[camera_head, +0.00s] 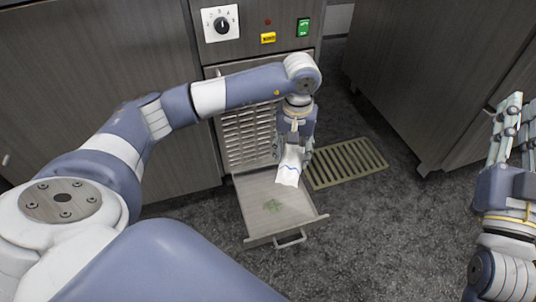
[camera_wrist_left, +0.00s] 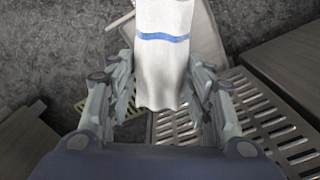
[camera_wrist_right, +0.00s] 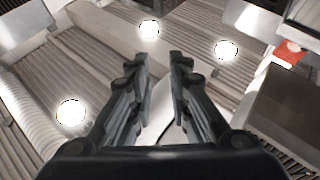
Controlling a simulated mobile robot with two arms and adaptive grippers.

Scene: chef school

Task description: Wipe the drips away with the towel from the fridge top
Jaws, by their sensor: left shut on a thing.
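A white towel (camera_head: 289,165) with a blue stripe hangs from my left gripper (camera_head: 295,148), which is shut on it. In the left wrist view the towel (camera_wrist_left: 163,55) is between the fingers (camera_wrist_left: 160,90). The towel is over the back right part of a pulled-out metal drawer (camera_head: 250,190); I cannot tell whether it touches.
The drawer's front handle (camera_head: 290,240) juts out low. A floor grate (camera_head: 345,163) lies right of the drawer. A cabinet with a louvred panel (camera_head: 250,135) and a dial (camera_head: 222,25) stands behind. Another cabinet (camera_head: 440,80) stands at right. The dark floor in front is clear.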

